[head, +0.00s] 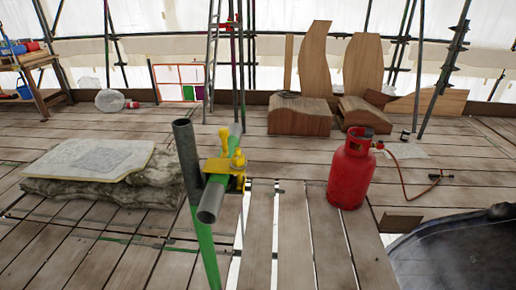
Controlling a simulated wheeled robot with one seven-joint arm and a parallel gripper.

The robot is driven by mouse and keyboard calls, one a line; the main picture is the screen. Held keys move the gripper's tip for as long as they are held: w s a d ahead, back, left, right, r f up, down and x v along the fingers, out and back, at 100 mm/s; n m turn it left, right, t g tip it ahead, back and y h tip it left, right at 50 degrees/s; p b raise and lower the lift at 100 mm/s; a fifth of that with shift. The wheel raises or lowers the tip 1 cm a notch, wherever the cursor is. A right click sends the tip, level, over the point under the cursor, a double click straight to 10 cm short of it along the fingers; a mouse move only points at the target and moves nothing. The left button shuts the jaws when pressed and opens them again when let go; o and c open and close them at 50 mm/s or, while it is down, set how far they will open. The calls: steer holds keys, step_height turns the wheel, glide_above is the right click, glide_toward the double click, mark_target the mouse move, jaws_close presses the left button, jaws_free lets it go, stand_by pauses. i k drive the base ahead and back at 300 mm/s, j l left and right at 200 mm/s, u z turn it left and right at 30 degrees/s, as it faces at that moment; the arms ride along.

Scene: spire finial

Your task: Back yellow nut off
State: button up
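A yellow scaffold coupler (215,166) sits where an upright grey-and-green tube (188,155) meets a short level tube (210,204). A yellow nut-like piece (238,159) stands upright on the coupler's right side. A second yellow piece (223,136) sticks up behind it, towards the far end of the level tube. At this size I cannot make out threads or how far either piece is screwed on. My gripper is not in view.
A red gas cylinder (352,172) with a hose stands to the right on the planks. A rough stone block (110,185) with a pale sheet on top lies left. A dark curved object (450,255) fills the lower right corner. Long gaps split the planks near the coupler.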

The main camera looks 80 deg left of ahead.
mark_target(238, 163)
steer(key=u, duration=2.5)
steer(key=j, duration=0.3)
